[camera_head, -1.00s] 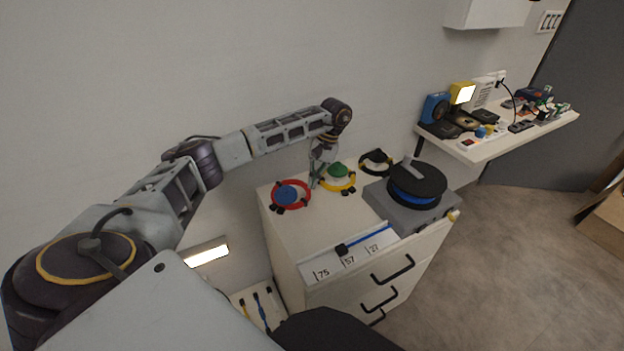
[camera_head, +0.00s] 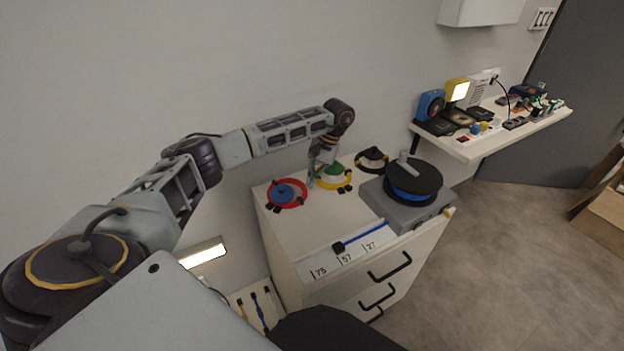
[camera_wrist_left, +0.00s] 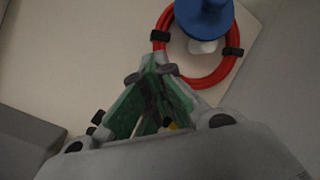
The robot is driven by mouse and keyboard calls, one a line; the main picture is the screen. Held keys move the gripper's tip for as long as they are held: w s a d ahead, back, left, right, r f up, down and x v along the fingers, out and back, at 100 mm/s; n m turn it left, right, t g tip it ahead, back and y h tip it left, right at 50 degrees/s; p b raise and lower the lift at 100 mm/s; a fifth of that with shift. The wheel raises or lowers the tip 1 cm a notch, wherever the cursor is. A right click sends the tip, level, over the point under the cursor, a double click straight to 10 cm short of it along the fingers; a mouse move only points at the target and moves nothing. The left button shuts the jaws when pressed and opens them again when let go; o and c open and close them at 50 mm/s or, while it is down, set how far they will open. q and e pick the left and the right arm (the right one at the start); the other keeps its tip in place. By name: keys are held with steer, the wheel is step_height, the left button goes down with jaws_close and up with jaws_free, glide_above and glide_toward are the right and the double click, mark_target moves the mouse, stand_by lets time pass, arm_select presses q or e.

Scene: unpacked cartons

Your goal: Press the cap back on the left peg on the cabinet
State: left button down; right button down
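On the white cabinet (camera_head: 290,236), the left peg carries a blue cap (camera_head: 283,191) inside a red cable ring (camera_head: 302,201). In the left wrist view the blue cap (camera_wrist_left: 204,18) sits over a white peg part (camera_wrist_left: 203,47), with the red ring (camera_wrist_left: 212,80) around it; I cannot tell how firmly it sits. My left gripper (camera_head: 311,184) is just right of the red ring, beside the green cap (camera_head: 334,169) and yellow ring (camera_head: 347,185). Its green-padded fingers (camera_wrist_left: 152,62) meet at the tips, with nothing seen held. My right gripper is out of view.
A black cable ring (camera_head: 372,160) lies behind. A grey box (camera_head: 397,209) with a black-and-blue reel (camera_head: 414,184) fills the cabinet's right side. A number strip with a blue tool (camera_head: 365,240) lines the front edge. The wall is close behind.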

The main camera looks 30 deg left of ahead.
arm_select(q)
steer(key=c, duration=2.2)
jaws_free()
steer(key=o, duration=1.4)
steer(key=shift+o, duration=0.2)
steer(key=shift+r, duration=0.2)
step_height(320, 180, up, 7)
steer(key=p, duration=0.5)
steer(key=shift+f, duration=0.2)
jaws_close()
steer(key=shift+f+b, duration=1.1)
steer(key=shift+f, duration=1.25)
